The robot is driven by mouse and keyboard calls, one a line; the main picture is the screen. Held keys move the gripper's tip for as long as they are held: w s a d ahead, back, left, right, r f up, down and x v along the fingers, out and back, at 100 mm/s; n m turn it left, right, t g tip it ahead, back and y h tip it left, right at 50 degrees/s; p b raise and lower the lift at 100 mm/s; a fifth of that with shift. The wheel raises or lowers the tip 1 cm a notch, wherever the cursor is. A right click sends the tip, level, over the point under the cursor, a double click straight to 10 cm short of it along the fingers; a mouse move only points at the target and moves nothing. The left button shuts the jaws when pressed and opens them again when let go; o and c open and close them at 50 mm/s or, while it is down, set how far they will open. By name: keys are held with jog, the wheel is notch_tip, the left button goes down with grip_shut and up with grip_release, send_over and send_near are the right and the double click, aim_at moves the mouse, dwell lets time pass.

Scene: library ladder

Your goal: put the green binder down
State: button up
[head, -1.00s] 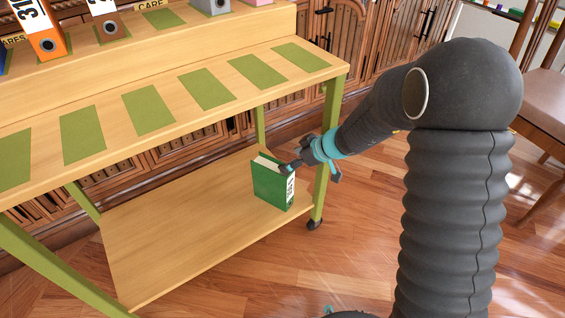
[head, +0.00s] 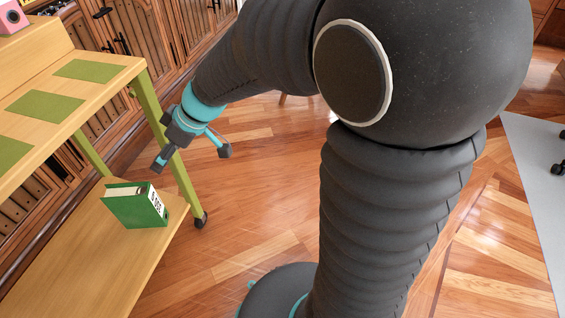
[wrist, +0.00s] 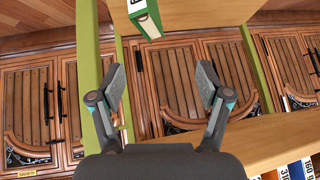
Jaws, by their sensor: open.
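The green binder (head: 136,208) stands upright on the lower wooden shelf (head: 88,262) of the cart, near its right end, with its white label facing right. Its lower part also shows at the top of the wrist view (wrist: 145,18). My gripper (head: 190,162) is open and empty. It is above and to the right of the binder, apart from it, close to the cart's green leg (head: 172,150). In the wrist view the two fingers (wrist: 162,85) are spread wide with nothing between them.
The cart's upper shelf (head: 90,92) carries green mats (head: 45,106). Wooden cabinets (head: 135,45) stand behind. Several binders (wrist: 296,170) show at the lower right of the wrist view. The wooden floor (head: 235,225) right of the cart is clear; a grey mat (head: 535,170) lies far right.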

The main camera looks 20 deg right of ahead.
jog(key=s+d+r+m+t+h, duration=0.1)
jog(key=s+d+r+m+h, duration=0.2)
jog(key=s+d, duration=0.6)
jog(key=s+d+r+m+t+h, duration=0.1)
jog(key=s+d+r+m+h, duration=0.3)
jog(key=s+d+m, duration=0.3)
jog(key=s+d, duration=0.2)
jog(key=d, duration=0.1)
jog(key=shift+s+d+m+t, duration=0.35)
jog(key=shift+s+m+t, duration=0.05)
